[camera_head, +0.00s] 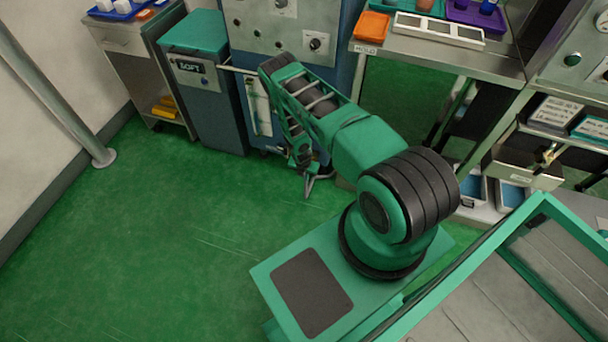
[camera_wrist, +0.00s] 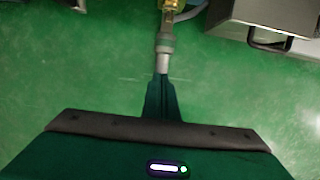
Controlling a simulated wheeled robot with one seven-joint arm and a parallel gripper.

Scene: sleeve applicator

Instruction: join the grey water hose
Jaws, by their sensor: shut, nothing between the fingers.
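In the wrist view a brass fitting (camera_wrist: 172,5) is at the top edge, cut off by the frame. A pale grey coupling with a green-grey collar (camera_wrist: 164,43) is in line just below it. A short curve of grey hose (camera_wrist: 193,12) shows beside the brass fitting; the rest is out of view. My gripper (camera_wrist: 163,78) is shut and empty, its fingertips at the coupling's lower end in the picture. I cannot tell whether they touch, or whether coupling and brass fitting are joined. In the head view my gripper (camera_head: 308,188) hangs low before the blue-grey machine (camera_head: 270,35).
A metal box with a handle (camera_wrist: 262,22) is at the upper right in the wrist view. In the head view a teal-lidded bin (camera_head: 205,85) stands left of the machine, and a steel bench (camera_head: 440,55) stands to the right. Green floor (camera_head: 150,240) is clear at left.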

